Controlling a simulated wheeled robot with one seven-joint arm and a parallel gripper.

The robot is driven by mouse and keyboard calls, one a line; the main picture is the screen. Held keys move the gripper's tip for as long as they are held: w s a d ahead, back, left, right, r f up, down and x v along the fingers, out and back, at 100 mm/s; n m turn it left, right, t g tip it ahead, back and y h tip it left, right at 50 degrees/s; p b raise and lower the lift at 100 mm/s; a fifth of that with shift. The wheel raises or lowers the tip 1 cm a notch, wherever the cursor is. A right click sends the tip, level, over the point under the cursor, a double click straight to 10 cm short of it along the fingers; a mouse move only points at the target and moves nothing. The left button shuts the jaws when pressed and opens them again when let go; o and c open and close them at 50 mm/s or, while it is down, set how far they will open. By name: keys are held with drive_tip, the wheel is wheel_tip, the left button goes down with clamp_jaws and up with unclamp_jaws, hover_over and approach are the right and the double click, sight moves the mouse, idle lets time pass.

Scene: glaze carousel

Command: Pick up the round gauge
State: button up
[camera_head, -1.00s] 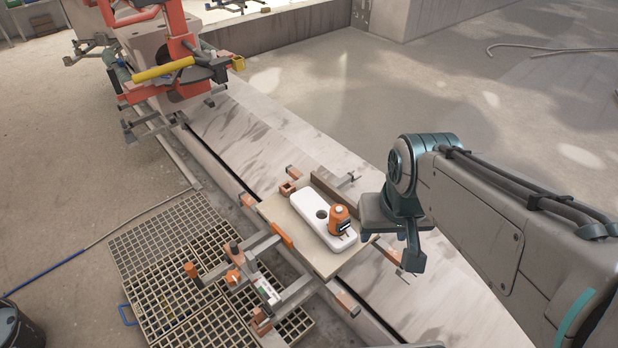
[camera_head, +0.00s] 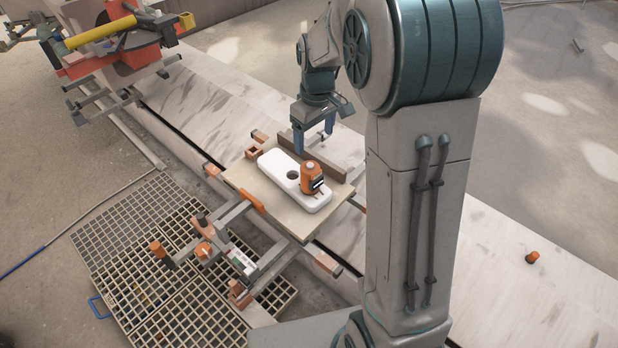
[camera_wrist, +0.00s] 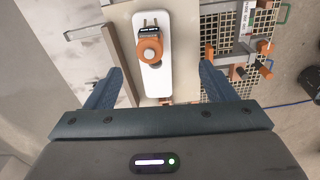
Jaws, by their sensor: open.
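The round gauge (camera_head: 312,178) is orange and cylindrical, with a dark display on its side. It stands upright at one end of a white holder (camera_head: 270,160), which has a round dark hole near its middle. The gauge (camera_wrist: 149,50) shows from above in the wrist view, with its display and two short prongs pointing away from my gripper. My gripper (camera_head: 314,140) is open and empty, fingers down, above and behind the holder in the head view. In the wrist view the gauge appears between the two spread fingers, slightly left of centre, and they do not touch it.
The holder lies on a beige board (camera_head: 240,178) with a raised strip (camera_head: 325,167) along its back. A small orange object (camera_head: 532,257) lies at the right.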

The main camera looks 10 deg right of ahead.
drive_tip(key=n+b, duration=0.2)
approach(310, 174)
drive_tip(key=w, duration=0.2)
drive_tip(key=shift+w+d+r+g, duration=0.2)
drive_tip(key=shift+w+r+g, duration=0.05)
drive_tip(key=shift+w+g, duration=0.1)
drive_tip(key=shift+w+f, duration=0.15)
drive_tip(key=shift+f, duration=0.2)
drive_tip(key=f, duration=1.3)
drive_tip(key=shift+w+f+b, duration=0.2)
drive_tip(key=shift+b, duration=0.2)
drive_tip(key=c, duration=1.1)
drive_tip(key=shift+o, duration=0.2)
drive_tip(key=shift+r, duration=0.15)
